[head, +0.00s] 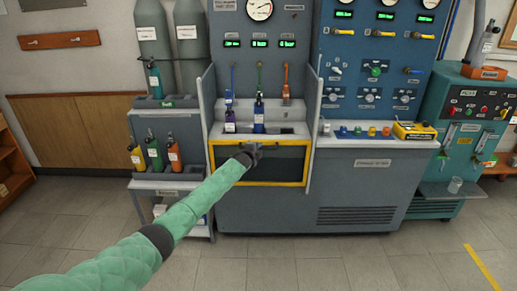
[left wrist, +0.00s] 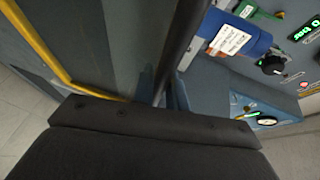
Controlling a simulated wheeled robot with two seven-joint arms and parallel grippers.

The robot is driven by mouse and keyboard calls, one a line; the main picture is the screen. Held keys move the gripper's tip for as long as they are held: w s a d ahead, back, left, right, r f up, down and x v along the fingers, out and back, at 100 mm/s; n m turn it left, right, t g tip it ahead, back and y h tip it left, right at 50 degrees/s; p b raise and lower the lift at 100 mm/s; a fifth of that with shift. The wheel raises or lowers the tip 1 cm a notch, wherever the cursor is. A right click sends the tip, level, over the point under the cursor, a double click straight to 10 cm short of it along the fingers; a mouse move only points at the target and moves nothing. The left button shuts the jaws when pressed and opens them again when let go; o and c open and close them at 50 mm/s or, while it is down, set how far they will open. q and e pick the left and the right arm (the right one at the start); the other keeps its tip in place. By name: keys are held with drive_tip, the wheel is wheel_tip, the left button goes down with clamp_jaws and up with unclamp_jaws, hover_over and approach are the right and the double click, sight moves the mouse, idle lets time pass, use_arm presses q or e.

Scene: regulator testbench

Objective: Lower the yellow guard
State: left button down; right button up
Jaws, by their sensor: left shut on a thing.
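The yellow guard (head: 280,184) is a yellow-edged dark panel on the front of the testbench, below the bottle deck. It stands low, with its top edge about level with the deck front. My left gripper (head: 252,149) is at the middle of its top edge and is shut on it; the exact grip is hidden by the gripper. In the left wrist view a yellow edge of the guard (left wrist: 35,40) runs down the left side. A dark bar rises from behind the gripper body there. My right gripper is not in view.
A blue bottle (head: 259,116) and a smaller purple-blue bottle (head: 229,120) with tags stand on the deck just behind the guard. Grey side panels flank the opening. A cart (head: 165,181) with small bottles stands to the left. The floor in front is clear.

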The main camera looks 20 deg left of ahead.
use_arm(q)
drive_tip(key=shift+f, duration=0.15)
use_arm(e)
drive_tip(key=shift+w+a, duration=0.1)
use_arm(q)
drive_tip(key=c, duration=1.4)
unclamp_jaws()
drive_tip(key=shift+s, duration=0.15)
